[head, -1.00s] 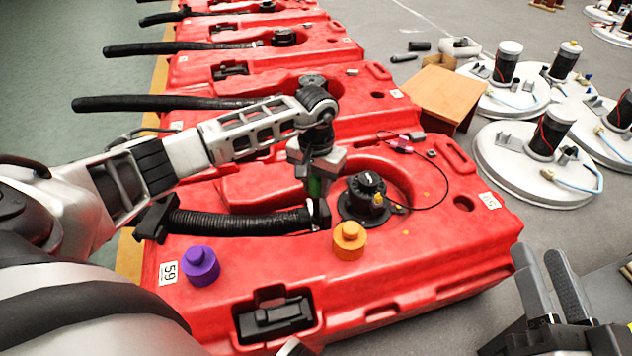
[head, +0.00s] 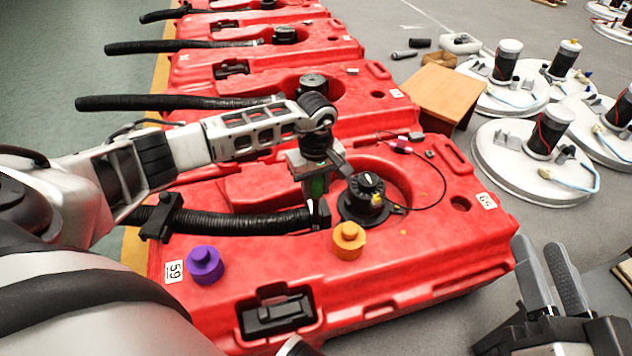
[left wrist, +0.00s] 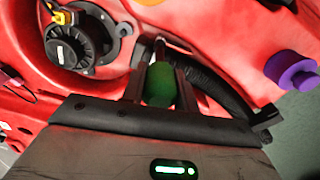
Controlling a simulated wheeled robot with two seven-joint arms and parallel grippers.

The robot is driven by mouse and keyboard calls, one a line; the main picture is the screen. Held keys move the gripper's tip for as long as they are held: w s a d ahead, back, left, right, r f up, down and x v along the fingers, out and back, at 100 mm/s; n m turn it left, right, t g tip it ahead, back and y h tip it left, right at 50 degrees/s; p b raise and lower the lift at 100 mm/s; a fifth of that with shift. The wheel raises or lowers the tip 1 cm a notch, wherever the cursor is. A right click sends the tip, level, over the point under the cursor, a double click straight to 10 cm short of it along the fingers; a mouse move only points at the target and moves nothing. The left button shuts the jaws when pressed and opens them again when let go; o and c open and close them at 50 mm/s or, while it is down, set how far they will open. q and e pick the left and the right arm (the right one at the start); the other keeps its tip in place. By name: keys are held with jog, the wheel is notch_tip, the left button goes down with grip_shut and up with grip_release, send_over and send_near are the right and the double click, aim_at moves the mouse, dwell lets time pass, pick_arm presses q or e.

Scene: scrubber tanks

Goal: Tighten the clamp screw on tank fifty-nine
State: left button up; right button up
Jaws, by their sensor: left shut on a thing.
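Tank fifty-nine (head: 425,255) is the nearest red tank, with a "59" label on its left front and another at its right. A black ribbed hose (head: 235,222) lies across it and ends near the round black cap (head: 365,195). My left gripper (head: 318,180) is above the hose end, shut on a green-handled screwdriver (left wrist: 160,85) that points down. Its shaft reaches toward the dark clamp (head: 319,213) at the hose end. I cannot tell whether the tip sits in the screw. My right gripper (head: 552,280) is open and empty, off the tank's right front corner.
A purple knob (head: 204,264) and an orange knob (head: 348,240) stand on the tank top. More red tanks with hoses run behind. A cardboard box (head: 447,95) and white round units (head: 530,155) stand on the floor at right.

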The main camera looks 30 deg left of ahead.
pick_arm(q)
jog(key=n+p, duration=0.1)
jog(key=n, duration=0.2)
jog(key=shift+r, duration=0.15)
jog(key=n+p, duration=0.2)
jog(key=n, duration=0.3)
jog(key=shift+f+n, duration=0.2)
jog(key=shift+n, duration=0.8)
jog(key=o, duration=0.3)
grip_shut()
jog(key=shift+d+f, duration=0.1)
jog(key=shift+f, duration=0.15)
jog(key=shift+f+b, duration=0.7)
